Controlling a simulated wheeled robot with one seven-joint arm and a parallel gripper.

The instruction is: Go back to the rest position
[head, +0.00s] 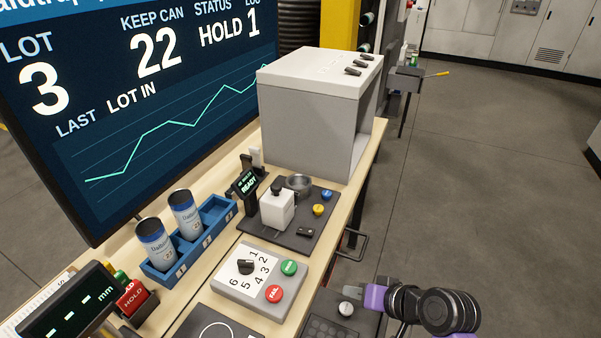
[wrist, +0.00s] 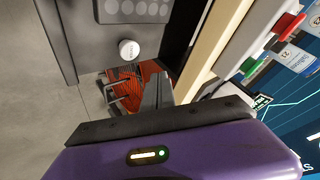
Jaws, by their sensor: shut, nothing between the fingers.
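My gripper (wrist: 158,88) shows in the wrist view as a purple body with grey fingers pressed together, shut and empty. In the head view its purple body (head: 375,298) is at the lower right, off the table's front side and beside a dark panel with a white knob (head: 346,308). The fingertips are hard to make out there. The same white knob (wrist: 128,48) shows in the wrist view, up and left of the fingers. The fingers appear apart from everything around them.
Two cans (head: 185,215) stand in a blue rack (head: 190,258). A dial panel (head: 232,285) with green and red buttons, a dark station (head: 312,238) with a white block, and a grey box (head: 310,130) line the table. The floor (head: 480,180) at the right is clear.

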